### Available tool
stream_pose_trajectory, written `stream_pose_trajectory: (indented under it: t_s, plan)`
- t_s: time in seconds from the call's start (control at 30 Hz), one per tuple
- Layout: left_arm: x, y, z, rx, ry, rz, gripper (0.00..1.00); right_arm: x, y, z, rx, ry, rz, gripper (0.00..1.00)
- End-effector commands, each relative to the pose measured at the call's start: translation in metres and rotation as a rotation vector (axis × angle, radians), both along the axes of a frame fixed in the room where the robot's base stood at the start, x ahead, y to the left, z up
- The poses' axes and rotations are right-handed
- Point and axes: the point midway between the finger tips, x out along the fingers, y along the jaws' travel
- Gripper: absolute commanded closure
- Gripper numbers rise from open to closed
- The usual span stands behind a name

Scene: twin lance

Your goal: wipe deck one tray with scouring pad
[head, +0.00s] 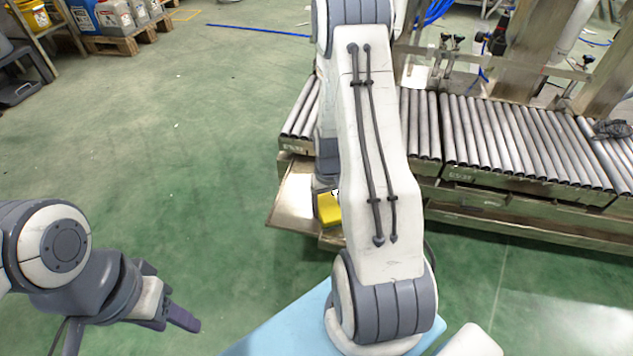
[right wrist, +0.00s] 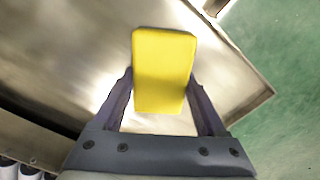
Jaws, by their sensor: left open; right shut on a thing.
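The scouring pad is a yellow block (right wrist: 164,68), held between both fingers of my right gripper (right wrist: 160,88), which is shut on it. In the head view the pad (head: 329,209) shows partly, beside my right arm, which hides the rest of it and most of the gripper. The shiny metal tray (head: 290,197) juts out at the left end of the roller conveyor. In the right wrist view the pad is over the tray (right wrist: 232,80); I cannot tell whether it touches. My left gripper (head: 170,305) is open and empty at the lower left, away from the tray.
The roller conveyor (head: 520,145) runs right from the tray, with metal posts and fittings behind it. Green floor (head: 190,150) lies open to the left. A pallet (head: 125,40) with containers and a shelf stand at the back left. A light blue surface (head: 290,325) is in front.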

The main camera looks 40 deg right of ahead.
Motion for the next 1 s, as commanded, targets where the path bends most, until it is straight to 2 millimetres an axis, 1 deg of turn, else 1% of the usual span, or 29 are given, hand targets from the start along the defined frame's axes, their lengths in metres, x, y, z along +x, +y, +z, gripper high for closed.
stream_pose_trajectory:
  t_s: [0.17, 0.2, 0.23, 0.3, 0.37, 0.8, 1.0]
  plan:
    - [0.0, 0.0, 0.006, 0.0, 0.0, 0.0, 0.5, 0.002, 0.009, 0.001, 0.0, 0.0, -0.003, 0.78]
    - [0.0, 0.0, 0.013, 0.001, 0.001, 0.0, 0.5, 0.002, 0.009, 0.008, 0.0, -0.001, -0.003, 0.78]
    - [0.0, 0.0, 0.017, 0.001, 0.001, 0.0, 0.5, 0.003, 0.009, 0.009, 0.0, 0.0, -0.002, 0.78]
    - [0.0, 0.0, 0.023, 0.0, 0.0, 0.0, 0.5, 0.004, 0.011, 0.026, -0.001, -0.003, 0.003, 0.78]
    - [0.0, 0.0, 0.029, 0.0, 0.0, 0.0, 0.5, 0.005, 0.013, 0.03, 0.0, -0.001, 0.006, 0.78]
    - [0.0, 0.0, 0.068, 0.0, 0.0, 0.0, 0.5, 0.007, 0.017, 0.068, 0.0, -0.001, 0.013, 0.78]
    - [0.0, 0.0, 0.081, 0.0, 0.0, 0.0, 0.5, 0.008, 0.019, 0.081, 0.0, -0.001, 0.017, 0.78]
